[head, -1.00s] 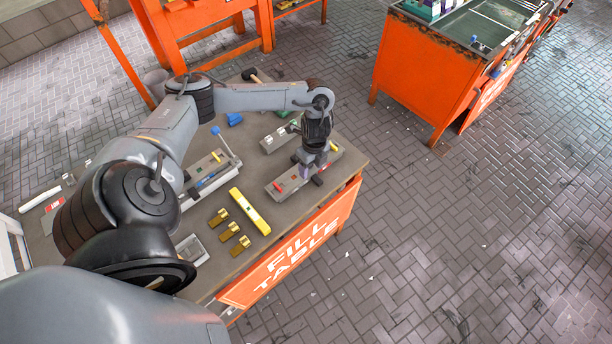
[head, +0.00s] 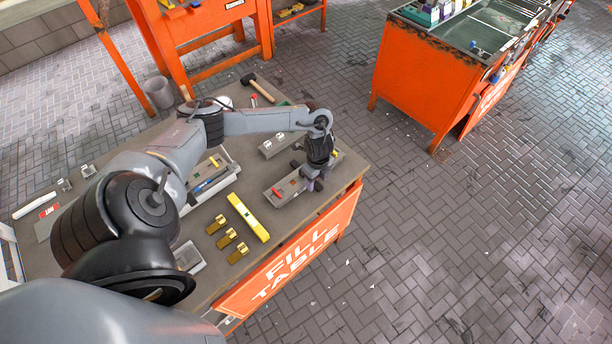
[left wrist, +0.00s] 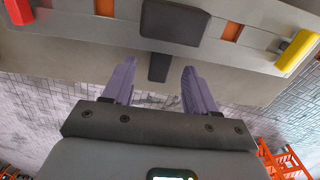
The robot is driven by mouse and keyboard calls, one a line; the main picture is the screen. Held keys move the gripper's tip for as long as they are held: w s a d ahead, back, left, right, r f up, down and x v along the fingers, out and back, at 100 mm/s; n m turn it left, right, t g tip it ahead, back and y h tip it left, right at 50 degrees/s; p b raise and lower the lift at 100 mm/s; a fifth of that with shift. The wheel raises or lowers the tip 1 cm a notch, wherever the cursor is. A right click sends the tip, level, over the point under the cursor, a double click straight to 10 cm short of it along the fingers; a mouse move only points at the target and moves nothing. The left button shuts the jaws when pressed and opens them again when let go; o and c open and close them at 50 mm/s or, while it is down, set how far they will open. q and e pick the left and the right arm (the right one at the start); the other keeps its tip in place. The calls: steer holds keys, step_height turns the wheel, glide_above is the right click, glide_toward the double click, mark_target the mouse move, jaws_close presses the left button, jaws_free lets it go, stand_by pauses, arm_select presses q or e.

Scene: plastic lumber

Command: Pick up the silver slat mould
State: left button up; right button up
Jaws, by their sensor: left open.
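The grey, silver-looking slat mould (head: 281,192) is a long bar lying on the table near its right front edge, with a red clamp handle. In the left wrist view the grey mould (left wrist: 80,40) crosses the top, with a red handle at left, a yellow one at right and a dark block in the middle. My left gripper (head: 314,184) is at the mould's right part. Its two purple fingers (left wrist: 158,75) are apart, with a narrow dark tab of the block between them and no visible contact. My right gripper is not in view.
The fill table (head: 275,235) also holds a second grey mould (head: 273,146), a yellow level (head: 248,216), several brass pieces (head: 227,239), a tray with a blue tool (head: 211,183) and a hammer (head: 257,87). An orange bench (head: 420,85) stands beyond open floor.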

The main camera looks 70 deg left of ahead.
arm_select(q)
steer(key=shift+f, duration=0.85)
jaws_close()
steer(key=shift+r, duration=0.1)
stand_by(0.7)
